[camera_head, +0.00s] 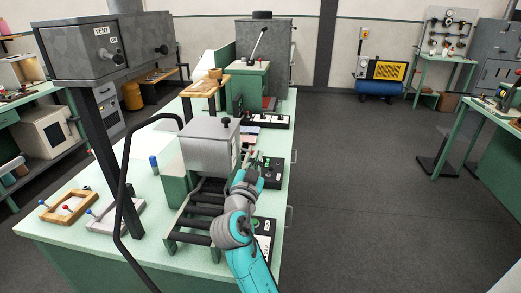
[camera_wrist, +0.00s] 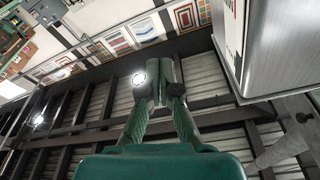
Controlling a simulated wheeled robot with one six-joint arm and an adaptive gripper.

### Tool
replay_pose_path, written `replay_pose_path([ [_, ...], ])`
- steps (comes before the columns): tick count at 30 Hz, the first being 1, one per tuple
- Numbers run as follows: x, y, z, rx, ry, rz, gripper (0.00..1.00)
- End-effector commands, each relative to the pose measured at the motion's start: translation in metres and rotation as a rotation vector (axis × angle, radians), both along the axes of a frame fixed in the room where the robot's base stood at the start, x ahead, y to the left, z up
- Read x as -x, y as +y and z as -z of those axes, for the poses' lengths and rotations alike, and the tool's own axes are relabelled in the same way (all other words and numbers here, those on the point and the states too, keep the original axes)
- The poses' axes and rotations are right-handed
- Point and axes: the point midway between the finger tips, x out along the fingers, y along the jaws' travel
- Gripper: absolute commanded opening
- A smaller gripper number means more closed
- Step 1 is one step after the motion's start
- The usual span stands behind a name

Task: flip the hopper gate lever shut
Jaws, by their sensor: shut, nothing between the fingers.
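A grey metal box (camera_head: 209,148), which looks like the hopper, stands over black rollers on the green bench (camera_head: 70,240). It has a black knob on top. My gripper (camera_head: 256,157) is just right of the box. In the wrist view my gripper (camera_wrist: 158,98) is shut and empty, its fingertips together. The grey box (camera_wrist: 280,45) fills the upper right there, apart from the fingers. I cannot tell whether these belong to the gate lever.
A dark bent bar (camera_head: 125,190) and a raised grey VENT box (camera_head: 105,48) stand left of the hopper. Control boxes with buttons (camera_head: 272,172) sit close beside my gripper. A long lever (camera_head: 259,42) stands on a green box behind.

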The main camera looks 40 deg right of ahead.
Motion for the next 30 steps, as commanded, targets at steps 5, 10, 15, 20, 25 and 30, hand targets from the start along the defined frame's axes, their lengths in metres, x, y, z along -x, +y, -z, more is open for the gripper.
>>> replay_pose_path([
  [5,0.008,0.014,0.003,-0.001,-0.001,0.000,0.00],
  [10,0.011,0.017,0.003,-0.001,-0.001,0.001,0.00],
  [15,0.011,0.017,0.003,0.000,0.000,0.001,0.00],
  [20,0.011,0.017,0.003,0.000,-0.001,0.001,0.00],
  [25,0.010,0.017,0.003,0.000,0.000,0.001,0.00],
  [30,0.011,0.017,0.003,0.000,0.000,0.000,0.00],
])
